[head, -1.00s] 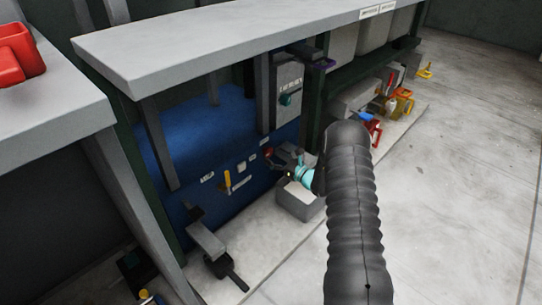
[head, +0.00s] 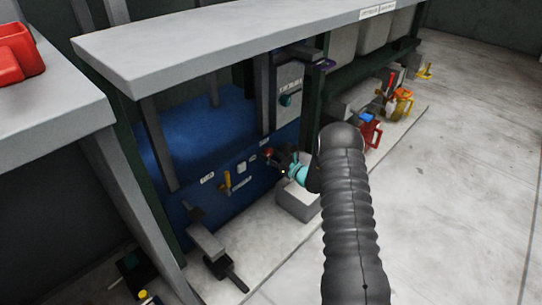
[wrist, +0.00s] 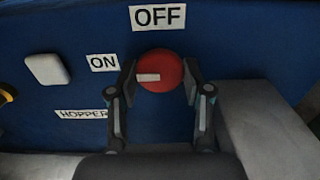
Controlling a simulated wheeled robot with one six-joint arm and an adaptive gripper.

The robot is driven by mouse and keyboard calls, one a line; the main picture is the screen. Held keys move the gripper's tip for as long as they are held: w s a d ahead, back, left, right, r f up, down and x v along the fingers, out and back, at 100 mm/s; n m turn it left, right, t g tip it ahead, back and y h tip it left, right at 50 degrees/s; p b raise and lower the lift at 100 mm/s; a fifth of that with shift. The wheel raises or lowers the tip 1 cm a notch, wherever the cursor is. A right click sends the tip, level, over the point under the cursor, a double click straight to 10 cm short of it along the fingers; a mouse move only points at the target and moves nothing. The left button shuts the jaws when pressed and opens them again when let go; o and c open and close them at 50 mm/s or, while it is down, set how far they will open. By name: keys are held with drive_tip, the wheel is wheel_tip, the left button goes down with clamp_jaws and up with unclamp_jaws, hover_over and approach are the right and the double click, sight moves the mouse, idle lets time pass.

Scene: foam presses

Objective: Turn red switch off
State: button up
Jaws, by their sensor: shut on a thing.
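The red switch (wrist: 160,71) is a round knob on the blue press panel (wrist: 160,125). Its white pointer mark lies level and points left, towards the ON label (wrist: 103,63). The OFF label (wrist: 158,17) is above the knob. In the wrist view my gripper (wrist: 160,84) has one finger on each side of the knob and is shut on it. In the head view the red switch (head: 267,153) shows small beside my gripper (head: 275,160), partly hidden by it.
A white button (wrist: 47,69) and a HOPPER label (wrist: 82,114) are left of the switch. A yellow lever (head: 227,183) is further left. A grey block (head: 297,202) stands below my gripper. The grey worktop (head: 220,40) overhangs the panel.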

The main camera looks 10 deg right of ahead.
drive_tip(key=m, duration=0.4)
drive_tip(key=shift+m+b, duration=0.3)
drive_tip(key=shift+b, duration=0.1)
drive_tip(key=m, duration=0.4)
drive_tip(key=shift+r+m, duration=0.15)
drive_tip(key=shift+m, duration=0.15)
drive_tip(key=m, duration=0.4)
drive_tip(key=shift+m+p, duration=0.3)
drive_tip(key=shift+r+m+p, duration=0.1)
drive_tip(key=shift+m+p, duration=0.25)
drive_tip(key=shift+m, duration=1.75)
drive_tip(key=o, duration=1.1)
drive_tip(key=shift+o, duration=0.2)
drive_tip(key=shift+s, duration=0.15)
